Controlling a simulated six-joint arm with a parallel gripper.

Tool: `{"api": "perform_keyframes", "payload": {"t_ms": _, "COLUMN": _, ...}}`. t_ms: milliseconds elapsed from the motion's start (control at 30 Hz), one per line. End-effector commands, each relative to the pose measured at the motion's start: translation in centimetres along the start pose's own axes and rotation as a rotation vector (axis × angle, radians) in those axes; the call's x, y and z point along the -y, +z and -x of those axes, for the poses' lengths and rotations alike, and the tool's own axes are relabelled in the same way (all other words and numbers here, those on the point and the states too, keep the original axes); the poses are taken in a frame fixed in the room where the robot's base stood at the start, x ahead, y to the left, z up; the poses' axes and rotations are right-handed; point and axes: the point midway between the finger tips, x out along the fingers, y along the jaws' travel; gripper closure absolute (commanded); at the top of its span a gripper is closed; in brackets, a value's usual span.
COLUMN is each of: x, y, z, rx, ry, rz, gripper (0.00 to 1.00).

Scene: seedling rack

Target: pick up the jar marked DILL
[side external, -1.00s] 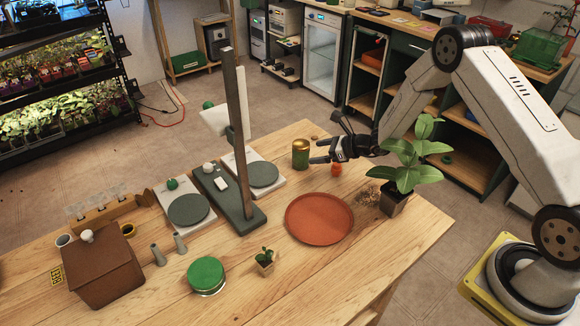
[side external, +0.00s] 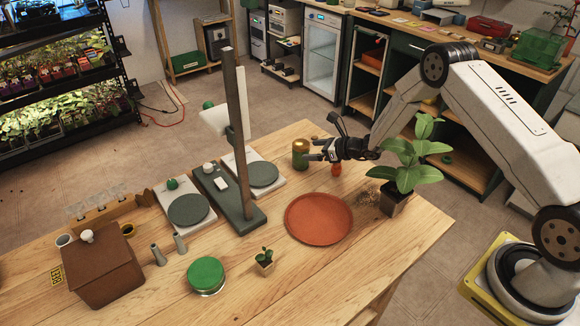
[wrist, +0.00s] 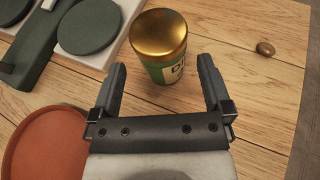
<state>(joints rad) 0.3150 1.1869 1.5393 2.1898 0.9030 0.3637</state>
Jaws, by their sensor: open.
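The jar (wrist: 163,50) has a gold lid and a green body with a pale label; only the first letter or two, like "DI", shows in the wrist view. It stands upright on the wooden table, and it also shows in the side view (side external: 300,155). My gripper (wrist: 162,78) is open, its two fingers pointing at the jar from either side of its near face. The jar sits just ahead of the fingertips, not clasped. In the side view my gripper (side external: 318,150) is right beside the jar, and whether they touch is unclear.
A terracotta plate (side external: 319,219) lies in front of the gripper, with a small orange-red item (side external: 337,170) behind it. A potted plant (side external: 397,205) stands to the right. Scales with a tall post (side external: 238,140) stand left of the jar.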

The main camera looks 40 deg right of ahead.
Motion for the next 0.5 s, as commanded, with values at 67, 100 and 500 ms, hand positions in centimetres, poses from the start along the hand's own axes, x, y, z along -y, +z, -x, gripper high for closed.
{"api": "perform_keyframes", "payload": {"t_ms": 67, "x": 0.0, "y": 0.0, "z": -0.1, "rx": 0.000, "ry": 0.000, "rz": 0.000, "gripper": 0.00}}
{"api": "perform_keyframes", "payload": {"t_ms": 100, "x": 0.0, "y": 0.0, "z": -0.1, "rx": 0.000, "ry": 0.001, "rz": 0.000, "gripper": 0.00}}
{"api": "perform_keyframes", "payload": {"t_ms": 500, "x": 0.0, "y": 0.0, "z": -3.1, "rx": 0.000, "ry": 0.002, "rz": 0.001, "gripper": 0.00}}
